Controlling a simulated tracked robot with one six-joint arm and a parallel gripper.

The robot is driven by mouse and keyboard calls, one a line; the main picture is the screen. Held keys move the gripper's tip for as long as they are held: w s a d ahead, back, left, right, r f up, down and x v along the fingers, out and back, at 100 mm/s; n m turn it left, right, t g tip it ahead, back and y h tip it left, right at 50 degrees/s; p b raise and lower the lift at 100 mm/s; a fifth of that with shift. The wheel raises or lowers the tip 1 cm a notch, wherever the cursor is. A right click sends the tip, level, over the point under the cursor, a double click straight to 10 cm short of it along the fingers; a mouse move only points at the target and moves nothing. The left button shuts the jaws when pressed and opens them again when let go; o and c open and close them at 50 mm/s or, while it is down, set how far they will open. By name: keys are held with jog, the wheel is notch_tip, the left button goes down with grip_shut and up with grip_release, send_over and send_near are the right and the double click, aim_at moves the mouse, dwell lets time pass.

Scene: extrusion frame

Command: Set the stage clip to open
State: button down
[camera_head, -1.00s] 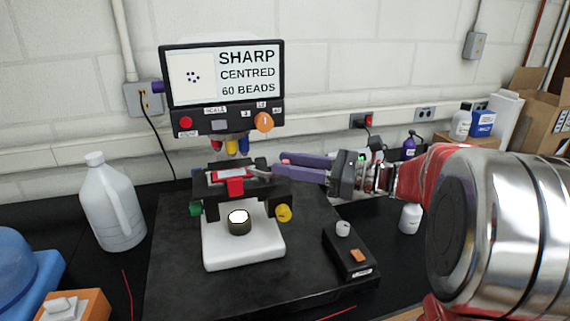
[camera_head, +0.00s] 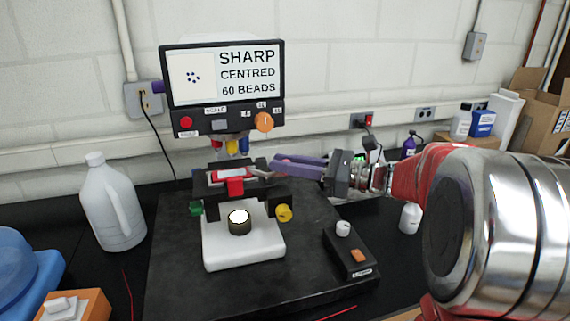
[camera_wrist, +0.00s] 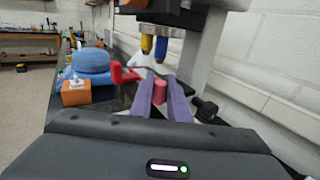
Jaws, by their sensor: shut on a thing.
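The microscope stage (camera_head: 270,187) is black, with a red-edged slide (camera_head: 233,175) on it and a red tab (camera_head: 235,187) at its front. A thin grey clip arm (camera_head: 258,173) reaches from the slide's right side toward my gripper. My gripper (camera_head: 274,164), with purple fingers, is at the stage's right side. In the wrist view its fingers are shut on a red cylindrical knob (camera_wrist: 160,91), apparently the stage clip's handle. The fingers hide the knob in the head view.
The screen (camera_head: 222,72) reads SHARP, CENTRED, 60 BEADS. Coloured objectives (camera_head: 230,145) hang close above the stage. A yellow knob (camera_head: 284,213) and green knob (camera_head: 196,209) flank it below. A small control box (camera_head: 350,251) stands at right, a white jug (camera_head: 112,203) at left.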

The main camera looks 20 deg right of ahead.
jog(key=shift+s+m+t+h, duration=0.2)
jog(key=shift+m+t+h, duration=0.1)
jog(key=shift+t, duration=0.1)
jog(key=shift+s+a+m+t+h, duration=0.2)
jog(key=shift+s+m+t+h, duration=0.25)
jog(key=shift+m+t+h, duration=1)
jog(key=shift+s+a+m+t+h, duration=0.35)
jog(key=shift+m+t+h, duration=0.6)
jog(key=shift+h, duration=0.95)
jog(key=shift+s+a+m+t+h, duration=0.1)
jog(key=shift+s+m+t+h, duration=0.65)
jog(key=shift+m+h, duration=0.85)
jog(key=shift+w+t+h, duration=0.15)
jog(key=shift+t+h, duration=0.1)
jog(key=shift+h, duration=0.3)
jog(key=c, duration=1.7)
grip_release()
